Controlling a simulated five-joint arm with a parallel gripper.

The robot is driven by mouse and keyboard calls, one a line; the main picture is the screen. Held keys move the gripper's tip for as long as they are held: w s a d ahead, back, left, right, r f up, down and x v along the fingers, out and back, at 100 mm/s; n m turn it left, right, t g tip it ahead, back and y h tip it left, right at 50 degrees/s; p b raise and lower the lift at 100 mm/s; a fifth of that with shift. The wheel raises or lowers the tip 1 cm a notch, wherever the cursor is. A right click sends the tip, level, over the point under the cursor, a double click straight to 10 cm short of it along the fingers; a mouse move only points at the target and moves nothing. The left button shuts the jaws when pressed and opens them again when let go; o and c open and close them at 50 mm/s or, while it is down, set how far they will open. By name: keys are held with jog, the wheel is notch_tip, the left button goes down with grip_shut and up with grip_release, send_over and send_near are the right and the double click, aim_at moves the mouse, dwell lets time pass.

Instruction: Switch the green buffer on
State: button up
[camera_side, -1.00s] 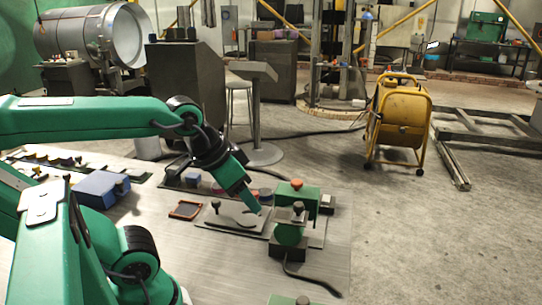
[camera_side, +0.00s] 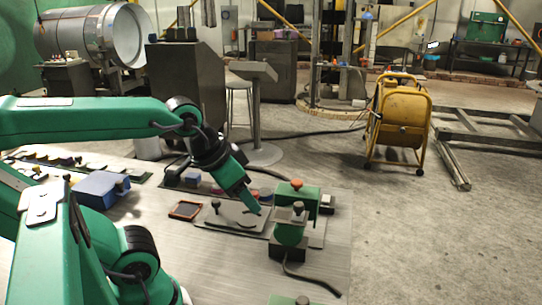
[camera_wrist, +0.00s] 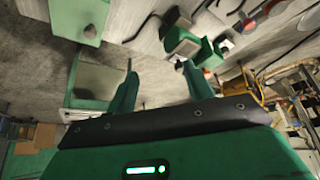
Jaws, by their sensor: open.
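A green machine (camera_side: 290,235) with a grey knob on top stands on a dark base with a black cable, near the right end of the bench. Just behind it is a green box (camera_side: 312,203) with an orange knob (camera_side: 297,184). I cannot tell which part is the buffer's switch. My gripper (camera_side: 257,209) points down, left of these green parts and above a grey plate (camera_side: 228,216), apart from them. In the wrist view my gripper (camera_wrist: 158,70) has its two green fingers apart, with nothing between them. Green housings (camera_wrist: 205,52) with disc shapes show beyond the fingers.
A small orange-rimmed tray (camera_side: 186,210) lies left of the plate. A blue box (camera_side: 101,188) and several small parts sit further left. Another green top (camera_side: 290,300) shows at the bottom edge. A yellow wheeled machine (camera_side: 400,120) stands on the floor behind.

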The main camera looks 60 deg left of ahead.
grip_shut()
dwell(1.7)
